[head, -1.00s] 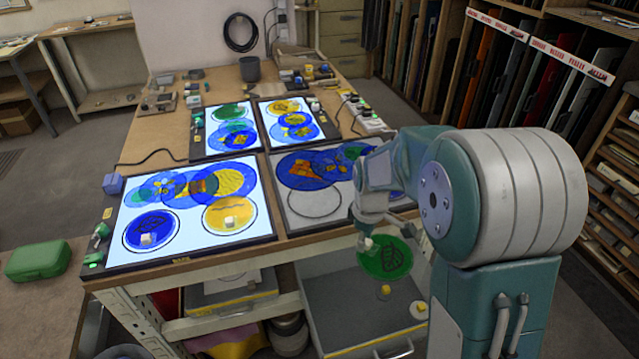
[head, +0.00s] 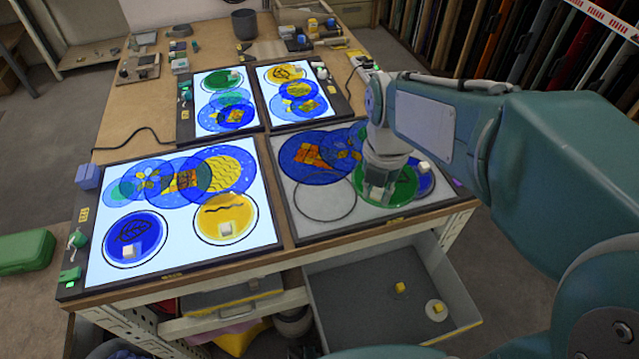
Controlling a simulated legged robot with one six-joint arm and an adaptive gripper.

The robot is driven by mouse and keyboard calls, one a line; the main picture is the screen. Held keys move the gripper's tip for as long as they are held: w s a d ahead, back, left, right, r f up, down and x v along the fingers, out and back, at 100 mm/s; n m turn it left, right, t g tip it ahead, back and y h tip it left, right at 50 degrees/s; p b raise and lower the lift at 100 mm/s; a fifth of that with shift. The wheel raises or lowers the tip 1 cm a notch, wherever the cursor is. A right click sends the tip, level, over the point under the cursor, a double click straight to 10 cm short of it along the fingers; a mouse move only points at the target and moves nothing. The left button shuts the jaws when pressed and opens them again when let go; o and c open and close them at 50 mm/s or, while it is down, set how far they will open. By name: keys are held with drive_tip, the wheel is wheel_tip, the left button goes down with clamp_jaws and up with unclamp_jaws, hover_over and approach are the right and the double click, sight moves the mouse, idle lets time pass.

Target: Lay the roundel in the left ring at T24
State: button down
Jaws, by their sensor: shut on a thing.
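My gripper (head: 378,192) is shut on a green roundel (head: 404,187) with a dark pattern. It holds the roundel over the right part of the front right panel (head: 352,222), which is unlit. A thin dark empty ring (head: 325,199) is drawn on the left part of that panel, left of the roundel. The gripper hides the roundel's middle. I cannot tell the roundel's exact height above the panel. Whatever lies under the roundel is hidden. I cannot read a T24 label.
Blue patterned discs (head: 308,157) lie along the panel's back, and a blue disc (head: 423,180) shows at its right. The lit front left panel (head: 170,270) holds blue and yellow roundels with white knobs. An open drawer (head: 350,322) with small blocks juts out below.

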drive_tip(key=w+a+f, duration=0.4)
drive_tip(key=w+a, duration=0.1)
drive_tip(key=a, duration=0.2)
hover_over(313, 211)
drive_tip(key=f, duration=0.5)
drive_tip(key=shift+s+d+f, duration=0.15)
drive_tip(key=shift+s, duration=0.05)
drive_tip(key=shift+w+f, duration=0.1)
drive_tip(key=shift+f, duration=1.65)
drive_tip(key=shift+f, duration=0.1)
drive_tip(key=shift+c, duration=2.4)
unclamp_jaws()
